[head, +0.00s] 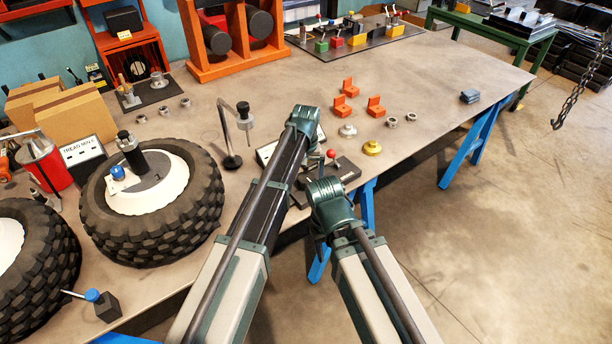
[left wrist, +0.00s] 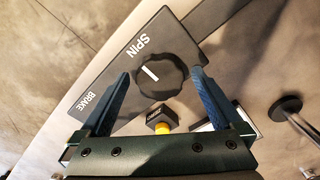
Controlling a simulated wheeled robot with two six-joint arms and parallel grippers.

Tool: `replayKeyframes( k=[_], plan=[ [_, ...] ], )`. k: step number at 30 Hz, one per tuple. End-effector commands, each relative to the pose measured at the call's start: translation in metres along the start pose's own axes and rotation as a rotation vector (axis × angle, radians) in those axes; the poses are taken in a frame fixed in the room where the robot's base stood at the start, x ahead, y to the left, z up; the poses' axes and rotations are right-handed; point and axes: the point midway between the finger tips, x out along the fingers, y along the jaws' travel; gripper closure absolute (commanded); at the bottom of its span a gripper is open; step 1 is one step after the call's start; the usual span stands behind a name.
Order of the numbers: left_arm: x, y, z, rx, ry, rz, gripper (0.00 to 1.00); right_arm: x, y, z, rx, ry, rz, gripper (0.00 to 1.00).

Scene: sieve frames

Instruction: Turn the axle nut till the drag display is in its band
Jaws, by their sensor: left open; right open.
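My left gripper (head: 304,118) is over the table's front part, its fingertips hidden in the head view. In the left wrist view its two fingers (left wrist: 160,76) are apart, with a round black knob (left wrist: 162,72) bearing a white line between them. The knob is on a dark panel (left wrist: 108,84) marked SPIN and BRAKE. I cannot tell whether the fingers touch it. My right gripper (head: 328,196) is lower and nearer, open, its fingertips hidden. A knobbly tyre (head: 185,235) with a white hub lies flat at left. I cannot make out the axle nut or a drag reading.
A red-balled lever (head: 331,154) and gold flanged piece (head: 372,148) are near my grippers. Orange brackets (head: 343,107) stand beyond. A second tyre (head: 40,290) is at lower left. The table's right side is mostly clear.

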Motion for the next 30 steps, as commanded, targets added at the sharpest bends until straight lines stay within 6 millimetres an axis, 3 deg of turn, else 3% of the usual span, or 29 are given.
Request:
replayKeyframes(
  k=[11, 30],
  plan=[
    [-0.022, 0.0, 0.0, 0.0, 0.0, 0.0, 0.0, -0.022, 0.002, 0.001, 0.0, 0.0, 0.0, 0.5],
    [-0.117, 0.0, 0.0, 0.0, 0.0, 0.0, 0.0, -0.117, 0.011, 0.007, 0.0, 0.0, 0.0, 0.5]
  ],
)
